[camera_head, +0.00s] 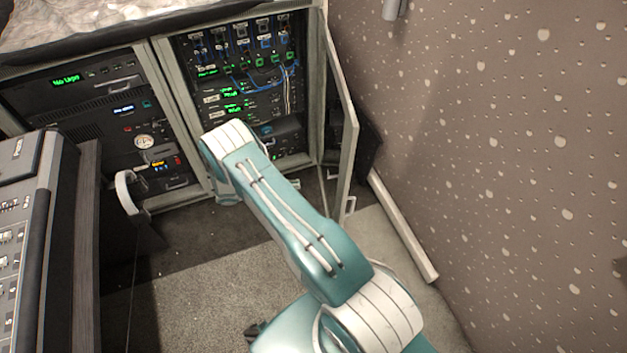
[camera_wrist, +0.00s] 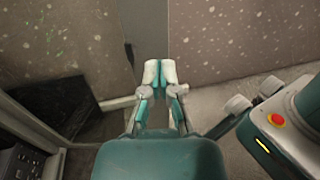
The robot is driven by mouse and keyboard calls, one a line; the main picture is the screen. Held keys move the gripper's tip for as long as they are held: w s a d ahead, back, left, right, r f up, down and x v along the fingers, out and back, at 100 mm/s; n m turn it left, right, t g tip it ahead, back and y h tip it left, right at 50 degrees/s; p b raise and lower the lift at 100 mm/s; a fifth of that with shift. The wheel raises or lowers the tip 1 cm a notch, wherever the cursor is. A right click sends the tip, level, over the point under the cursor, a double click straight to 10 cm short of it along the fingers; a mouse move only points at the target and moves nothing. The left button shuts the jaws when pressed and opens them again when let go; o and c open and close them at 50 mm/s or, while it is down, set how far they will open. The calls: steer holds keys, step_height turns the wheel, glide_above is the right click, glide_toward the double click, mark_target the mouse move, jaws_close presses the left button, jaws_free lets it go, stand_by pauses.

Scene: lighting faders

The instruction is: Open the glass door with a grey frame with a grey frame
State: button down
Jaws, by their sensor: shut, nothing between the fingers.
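The glass door (camera_head: 348,130) with a grey frame stands swung outward at the right side of the right-hand rack bay in the head view. A small pale handle (camera_head: 350,206) shows low on its outer edge. My gripper (camera_wrist: 160,72) shows in the wrist view, its two pale fingertips together with nothing between them.
The open bay holds rack equipment (camera_head: 240,75) with green displays and blue cables. Another bay (camera_head: 100,110) of equipment is to its left. A console (camera_head: 25,240) stands at the left. A speckled wall (camera_head: 510,150) with a pale skirting (camera_head: 402,225) bounds the right. Carpet (camera_head: 200,285) is clear in front.

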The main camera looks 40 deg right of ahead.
mark_target(344, 179)
steer(key=x, duration=1.2)
steer(key=shift+s+d, duration=0.2)
steer(key=shift+d, duration=0.15)
steer(key=shift+d, duration=0.1)
